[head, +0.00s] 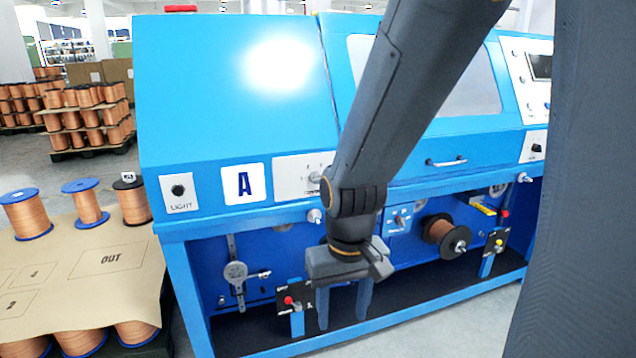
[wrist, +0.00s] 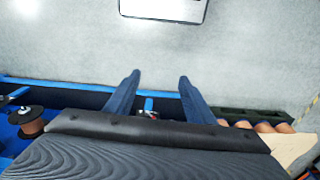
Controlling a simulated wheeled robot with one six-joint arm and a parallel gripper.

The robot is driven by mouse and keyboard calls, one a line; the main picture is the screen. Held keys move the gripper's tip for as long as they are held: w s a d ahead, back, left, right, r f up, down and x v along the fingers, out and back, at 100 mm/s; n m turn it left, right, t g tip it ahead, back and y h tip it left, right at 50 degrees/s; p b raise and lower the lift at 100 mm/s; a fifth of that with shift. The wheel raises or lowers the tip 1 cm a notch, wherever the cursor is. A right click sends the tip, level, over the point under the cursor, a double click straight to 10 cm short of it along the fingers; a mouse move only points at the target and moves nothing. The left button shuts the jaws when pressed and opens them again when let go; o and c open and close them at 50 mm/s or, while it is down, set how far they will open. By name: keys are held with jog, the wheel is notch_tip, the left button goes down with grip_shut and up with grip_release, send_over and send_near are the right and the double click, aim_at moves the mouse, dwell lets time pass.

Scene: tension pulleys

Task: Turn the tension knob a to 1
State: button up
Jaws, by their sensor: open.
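A second dial (head: 402,220) sits on a lower plate to the right of my arm. I cannot read a tension label on either. My gripper (head: 343,318) hangs below and in front of the dials, pointing down, open and empty. In the wrist view its fingers (wrist: 158,77) are spread over floor and the machine's lower edge.
Red-knobbed levers (head: 289,300) and a round pulley (head: 235,271) are on the machine's lower part. A copper spool (head: 440,232) sits at right. A cardboard-topped stack (head: 100,285) with spools stands at left. Grey floor (wrist: 230,55) fills much of the wrist view.

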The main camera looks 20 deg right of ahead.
jog(key=w+d+f+m+t+b, duration=0.1)
jog(key=w+f+m+t+b, duration=0.15)
jog(key=w, duration=0.35)
jog(key=w+d+f+m+t+b, duration=0.1)
jog(key=w+m, duration=0.2)
jog(key=w, duration=0.3)
jog(key=m+t+h+b, duration=0.2)
jog(key=m+t+b, duration=1.05)
jog(key=m, duration=0.75)
send_near(316, 181)
jog(key=w+f+t+p, duration=0.1)
jog(key=w, duration=0.1)
jog(key=shift+w+d, duration=0.2)
jog(key=shift+w, duration=1)
jog(key=shift+w+d, duration=0.25)
jog(key=shift+w, duration=0.95)
jog(key=shift+w+d, duration=0.2)
jog(key=shift+w, duration=1.05)
jog(key=c, duration=1.1)
jog(key=shift+o, duration=0.2)
